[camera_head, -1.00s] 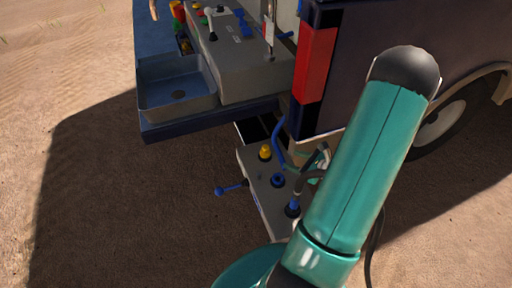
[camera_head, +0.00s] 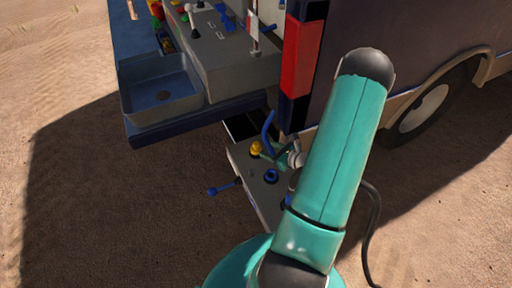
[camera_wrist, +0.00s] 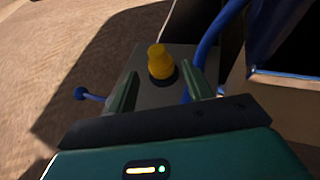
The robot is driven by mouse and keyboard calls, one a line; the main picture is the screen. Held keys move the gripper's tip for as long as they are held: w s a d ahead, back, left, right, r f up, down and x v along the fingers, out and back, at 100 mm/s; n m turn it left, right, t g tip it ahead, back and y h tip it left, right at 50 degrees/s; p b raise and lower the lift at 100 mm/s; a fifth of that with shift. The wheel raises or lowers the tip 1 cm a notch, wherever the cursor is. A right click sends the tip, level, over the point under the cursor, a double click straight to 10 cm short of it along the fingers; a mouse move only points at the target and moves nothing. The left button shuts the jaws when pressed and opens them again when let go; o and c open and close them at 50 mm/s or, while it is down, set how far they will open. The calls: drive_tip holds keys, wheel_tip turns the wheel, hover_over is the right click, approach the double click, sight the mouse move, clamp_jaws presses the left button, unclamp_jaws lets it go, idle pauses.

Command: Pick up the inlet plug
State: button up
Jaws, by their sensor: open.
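A yellow plug (camera_head: 256,148) stands upright on a grey panel box (camera_head: 240,160) low at the vehicle's rear. In the wrist view, the yellow plug (camera_wrist: 160,63) sits in a dark round socket on the panel. My gripper (camera_wrist: 163,92) is open and empty, one finger on each side of the plug's line in that view. I cannot tell the exact gap to the plug. In the head view my gripper (camera_head: 275,153) is close beside the plug, partly hidden by my arm. A blue plug or knob (camera_head: 271,176) is on the same panel. No label shows which is the inlet plug.
A blue lever (camera_head: 224,187) sticks out from the panel's left side. A blue hose (camera_wrist: 208,45) curves close to the right finger. A grey sink (camera_head: 160,95) and the vehicle body (camera_head: 400,50) overhang the area. Open sandy ground (camera_head: 110,210) lies left.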

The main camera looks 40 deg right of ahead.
sight(256, 148)
drive_tip(key=x, duration=0.5)
drive_tip(key=shift+w+a+r, duration=0.15)
drive_tip(key=shift+w+r, duration=0.05)
drive_tip(key=c, duration=1.1)
drive_tip(key=shift+o, duration=0.2)
drive_tip(key=shift+r, duration=0.1)
